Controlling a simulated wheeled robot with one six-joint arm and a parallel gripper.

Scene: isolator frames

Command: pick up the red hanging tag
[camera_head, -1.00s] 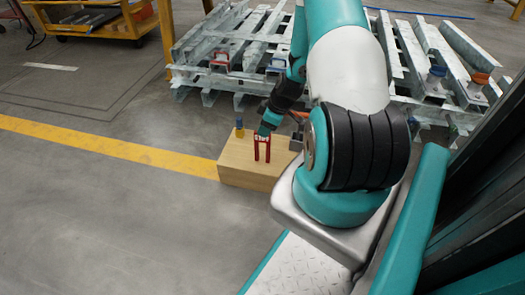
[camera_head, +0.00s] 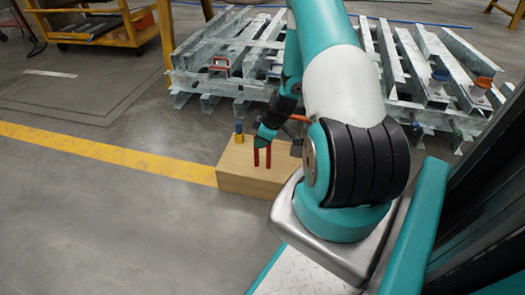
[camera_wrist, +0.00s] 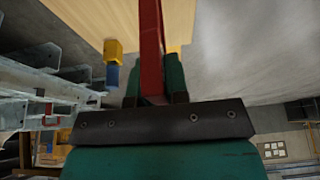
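The red tag (camera_head: 262,158) stands upright on the wooden box (camera_head: 240,181) in the head view, showing as two red legs. Its upper part is hidden behind my gripper (camera_head: 265,141), which has come down onto its top from above. In the wrist view the red tag (camera_wrist: 151,45) is a long red strip running up between the two teal fingers of my gripper (camera_wrist: 152,80). The fingers lie close on both sides of it. I cannot tell whether they press on it.
A small yellow and blue piece (camera_head: 239,134) stands on the box left of the tag; the wrist view shows it too (camera_wrist: 113,55). Galvanised metal racks (camera_head: 225,50) lie behind. A yellow cart (camera_head: 95,25) is at the back left. The left floor is clear.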

